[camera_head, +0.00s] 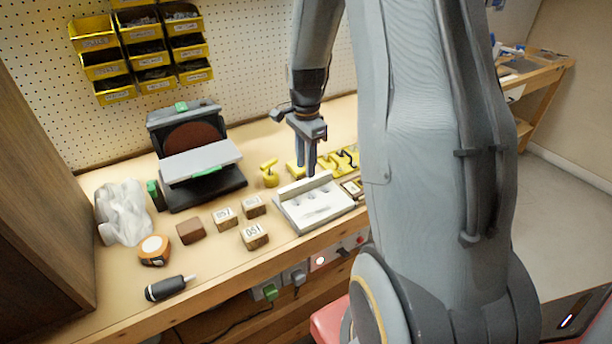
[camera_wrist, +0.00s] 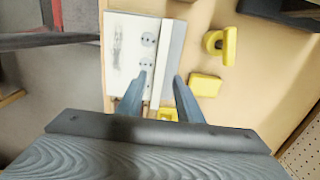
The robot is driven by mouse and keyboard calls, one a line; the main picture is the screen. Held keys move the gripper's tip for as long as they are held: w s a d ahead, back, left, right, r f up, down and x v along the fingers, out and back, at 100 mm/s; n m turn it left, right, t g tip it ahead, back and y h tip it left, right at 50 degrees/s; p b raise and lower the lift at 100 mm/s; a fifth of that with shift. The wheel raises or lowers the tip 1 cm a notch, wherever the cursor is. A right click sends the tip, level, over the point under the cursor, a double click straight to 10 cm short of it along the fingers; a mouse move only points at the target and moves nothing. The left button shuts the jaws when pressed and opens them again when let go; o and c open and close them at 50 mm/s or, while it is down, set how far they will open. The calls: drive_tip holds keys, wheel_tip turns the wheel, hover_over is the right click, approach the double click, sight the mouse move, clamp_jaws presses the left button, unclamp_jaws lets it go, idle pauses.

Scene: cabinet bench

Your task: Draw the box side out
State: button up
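A white, flat piece (camera_head: 318,208) with a raised strip along its back edge and round marks on its face lies at the bench's front right; I take it to be the box side, though I cannot tell it from any holder. It also shows in the wrist view (camera_wrist: 122,50), with the light grey strip along its right. My gripper (camera_head: 306,174) points down over the back strip. In the wrist view my gripper (camera_wrist: 160,82) has its fingers apart, one on each side of the strip's line. Contact cannot be made out, and nothing is seen clamped.
Yellow fittings (camera_head: 269,174) stand behind the white piece. Small numbered wooden blocks (camera_head: 254,236) lie to its left. A sander (camera_head: 193,150), a tape measure (camera_head: 153,250) and a screwdriver (camera_head: 165,288) are further left. The bench's front edge is close to the white piece.

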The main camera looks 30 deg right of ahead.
sight(305, 181)
drive_tip(key=shift+f+p, duration=0.5)
drive_tip(key=shift+f, duration=2.1)
clamp_jaws()
